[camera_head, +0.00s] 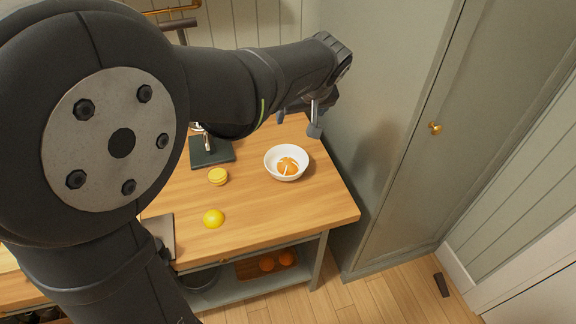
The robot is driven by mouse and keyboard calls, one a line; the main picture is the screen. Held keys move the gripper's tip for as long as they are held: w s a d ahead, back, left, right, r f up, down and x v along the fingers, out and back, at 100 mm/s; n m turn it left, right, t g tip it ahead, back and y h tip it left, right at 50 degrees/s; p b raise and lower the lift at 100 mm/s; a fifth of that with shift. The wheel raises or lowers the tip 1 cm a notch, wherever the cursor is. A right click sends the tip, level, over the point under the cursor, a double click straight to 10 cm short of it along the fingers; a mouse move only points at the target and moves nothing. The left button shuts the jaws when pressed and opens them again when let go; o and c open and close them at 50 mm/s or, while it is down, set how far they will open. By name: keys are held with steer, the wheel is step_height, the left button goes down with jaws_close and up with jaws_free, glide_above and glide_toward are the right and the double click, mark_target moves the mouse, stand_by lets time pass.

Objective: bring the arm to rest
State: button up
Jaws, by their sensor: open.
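My arm reaches from the left across the top of the view. My gripper (300,125) is open at its end, above the back right part of the wooden table (270,221). One fingertip shows clearly and the rest of the gripper is dark and partly hidden by the arm. Nothing shows between the fingers. The gripper is apart from the white bowl (271,172), which stands below and in front of it with orange pieces (288,166) inside.
A yellow lemon piece (213,218) and another yellow piece (218,176) lie on the table. A dark board (222,155) lies behind them. A tall grey-green cabinet (385,150) stands close on the right.

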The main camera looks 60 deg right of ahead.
steer(key=x, duration=1.7)
